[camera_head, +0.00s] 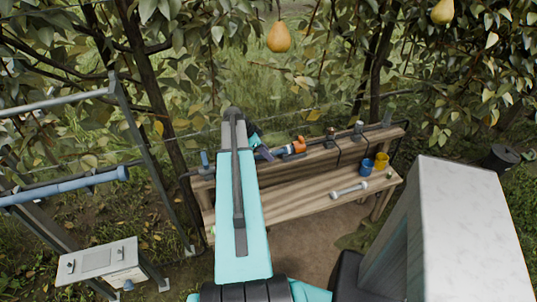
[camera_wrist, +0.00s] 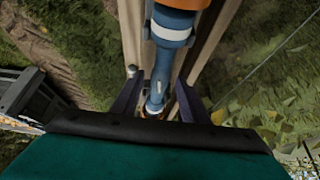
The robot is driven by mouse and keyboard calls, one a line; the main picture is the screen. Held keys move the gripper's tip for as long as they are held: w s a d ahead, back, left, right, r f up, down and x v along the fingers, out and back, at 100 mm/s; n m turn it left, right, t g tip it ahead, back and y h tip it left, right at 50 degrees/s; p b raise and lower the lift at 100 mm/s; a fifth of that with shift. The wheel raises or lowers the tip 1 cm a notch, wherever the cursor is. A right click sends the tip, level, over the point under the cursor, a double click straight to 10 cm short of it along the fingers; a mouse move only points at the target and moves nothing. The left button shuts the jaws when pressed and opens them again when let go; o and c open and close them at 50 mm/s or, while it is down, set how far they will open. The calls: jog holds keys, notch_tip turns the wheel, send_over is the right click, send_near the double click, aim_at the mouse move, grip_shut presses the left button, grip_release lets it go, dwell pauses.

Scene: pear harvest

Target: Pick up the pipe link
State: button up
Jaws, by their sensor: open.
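A blue pipe piece with white collars, which looks like the pipe link, shows in the wrist view (camera_wrist: 163,62). An orange part (camera_wrist: 188,4) adjoins it at the top edge. My gripper (camera_wrist: 158,88) is open, with one dark finger on each side of the blue pipe. I cannot tell whether the fingers touch it. In the head view, my gripper (camera_head: 259,147) is at the back left of the wooden bench, beside a blue and orange pipe assembly (camera_head: 298,146). My arm hides part of the bench there.
A metal frame at left carries another blue pipe (camera_head: 65,186). Pears (camera_head: 279,37) and branches hang behind the bench.

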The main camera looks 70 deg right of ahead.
jog(key=shift+f, duration=0.1)
dwell(0.5)
grip_shut()
jog(key=shift+r, duration=0.2)
notch_tip(320, 180, up, 10)
jog(key=b, duration=0.2)
jog(key=shift+f, duration=0.15)
dwell(0.4)
dwell(0.5)
